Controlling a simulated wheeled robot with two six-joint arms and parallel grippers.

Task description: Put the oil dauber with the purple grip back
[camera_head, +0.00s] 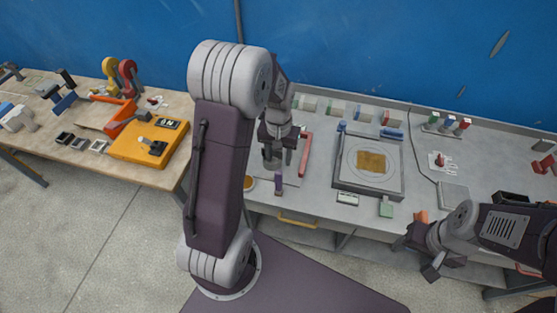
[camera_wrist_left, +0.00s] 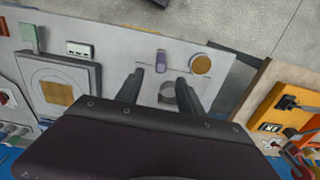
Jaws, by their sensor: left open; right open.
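The purple grip of the oil dauber (camera_head: 279,183) shows near the front edge of the grey bench. It also shows in the left wrist view (camera_wrist_left: 161,60), just beyond my left fingertips. My left gripper (camera_head: 279,168) is open and points down over a pale plate on the bench; its fingers also show in the left wrist view (camera_wrist_left: 160,74). A grey round pot (camera_wrist_left: 167,92) lies between the fingers in that view. The dauber's lower part is hard to make out. My right gripper (camera_head: 417,258) is open and empty, low at the bench's front right.
An amber disc (camera_head: 249,183) lies left of the purple grip, and a red bar (camera_head: 305,155) lies right of it. A square grey mould (camera_head: 340,177) fills the bench middle. An orange machine (camera_head: 130,147) stands on the left wooden table.

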